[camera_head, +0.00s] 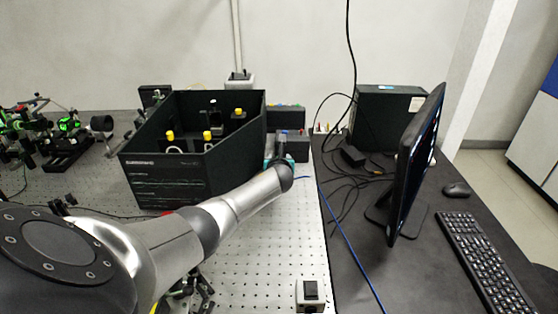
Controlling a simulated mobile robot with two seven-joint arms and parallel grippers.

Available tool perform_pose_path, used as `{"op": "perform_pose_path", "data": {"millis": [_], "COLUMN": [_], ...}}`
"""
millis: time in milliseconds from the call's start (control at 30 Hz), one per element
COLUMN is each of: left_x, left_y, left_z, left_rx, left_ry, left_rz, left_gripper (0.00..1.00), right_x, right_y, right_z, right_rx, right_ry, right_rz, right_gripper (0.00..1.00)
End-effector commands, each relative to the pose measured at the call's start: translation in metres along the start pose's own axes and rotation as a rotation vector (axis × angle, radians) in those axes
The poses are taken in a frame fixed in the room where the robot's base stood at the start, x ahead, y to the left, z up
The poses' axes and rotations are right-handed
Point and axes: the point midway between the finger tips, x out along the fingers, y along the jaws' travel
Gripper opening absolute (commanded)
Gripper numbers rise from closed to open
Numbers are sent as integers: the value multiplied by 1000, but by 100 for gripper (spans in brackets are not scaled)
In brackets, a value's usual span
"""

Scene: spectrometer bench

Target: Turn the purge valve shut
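I cannot pick out the purge valve with certainty. A small teal part (268,162) shows at the right side of the open black enclosure (160,185), partly hidden by my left arm. My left arm reaches in from the lower left, and its wrist end (285,177) is beside that teal part. The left gripper's fingers cannot be made out there, so their state and any contact are unclear. My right gripper is not in view.
Yellow-capped parts (208,135) stand inside the enclosure. Dark boxes (292,147) stand behind the wrist. A switch box (311,292) sits at the front of the perforated bench. A monitor (415,165), keyboard (484,258) and cables occupy the desk at right. Optics (68,140) stand at left.

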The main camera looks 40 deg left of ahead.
Motion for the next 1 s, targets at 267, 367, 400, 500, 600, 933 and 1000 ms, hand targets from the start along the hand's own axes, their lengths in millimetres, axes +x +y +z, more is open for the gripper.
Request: {"op": "perform_pose_path", "data": {"millis": [267,367,400,500,600,933,1000], "left_x": [0,0,0,0,0,0,0], "left_y": [0,0,0,0,0,0,0], "left_z": [0,0,0,0,0,0,0], "left_rx": [0,0,0,0,0,0,-2], "left_ry": [0,0,0,0,0,0,1], "left_rz": [0,0,0,1,1,0,4], "left_gripper": [42,31,26,15,4,0,0], "right_x": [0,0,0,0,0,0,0], "right_y": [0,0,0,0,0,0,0], "right_z": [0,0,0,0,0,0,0], "right_rx": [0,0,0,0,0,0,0], "right_ry": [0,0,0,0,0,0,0], "right_rz": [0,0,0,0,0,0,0], "right_gripper": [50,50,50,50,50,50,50]}}
